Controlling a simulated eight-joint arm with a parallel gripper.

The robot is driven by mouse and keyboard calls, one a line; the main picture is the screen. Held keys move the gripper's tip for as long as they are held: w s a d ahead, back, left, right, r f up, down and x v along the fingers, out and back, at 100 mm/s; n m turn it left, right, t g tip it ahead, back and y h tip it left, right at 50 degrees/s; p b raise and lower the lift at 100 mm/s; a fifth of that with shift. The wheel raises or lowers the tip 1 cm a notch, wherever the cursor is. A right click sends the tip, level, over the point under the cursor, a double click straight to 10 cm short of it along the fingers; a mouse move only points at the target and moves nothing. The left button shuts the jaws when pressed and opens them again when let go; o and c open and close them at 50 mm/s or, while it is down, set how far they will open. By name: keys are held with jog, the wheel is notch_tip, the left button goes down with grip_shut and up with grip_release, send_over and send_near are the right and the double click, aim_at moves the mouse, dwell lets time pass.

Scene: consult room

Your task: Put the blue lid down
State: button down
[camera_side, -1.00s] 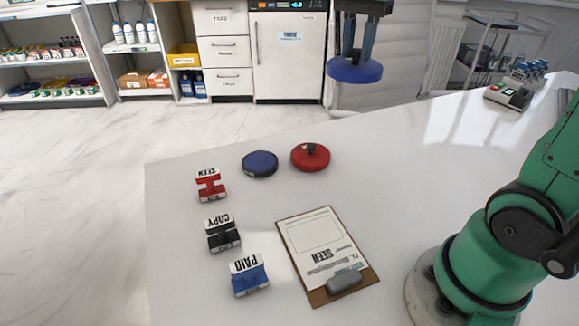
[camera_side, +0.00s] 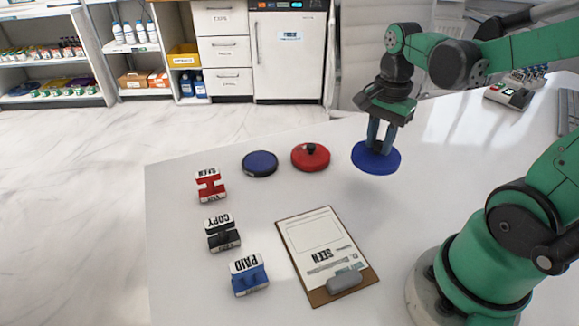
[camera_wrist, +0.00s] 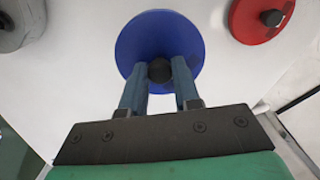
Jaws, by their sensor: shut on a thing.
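The blue lid (camera_side: 375,160) is a flat round disc with a dark knob, held level low over the right part of the white table. I cannot tell whether it touches the tabletop. My gripper (camera_side: 378,146) points down from above and is shut on the knob. In the wrist view the blue lid (camera_wrist: 150,40) lies beyond the fingertips, and my gripper (camera_wrist: 160,72) has the black knob between its fingers.
A red lidded pad (camera_side: 310,157) and an open blue ink pad (camera_side: 259,164) lie left of the lid. Red (camera_side: 210,186), black (camera_side: 222,234) and blue (camera_side: 249,275) stamps stand further left. A clipboard (camera_side: 309,291) lies in front. The table between lid and clipboard is clear.

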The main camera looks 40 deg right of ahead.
jog(key=shift+f, duration=4.05)
jog(key=c, duration=0.6)
grip_release()
jog(key=shift+f, duration=0.15)
jog(key=shift+c, duration=0.2)
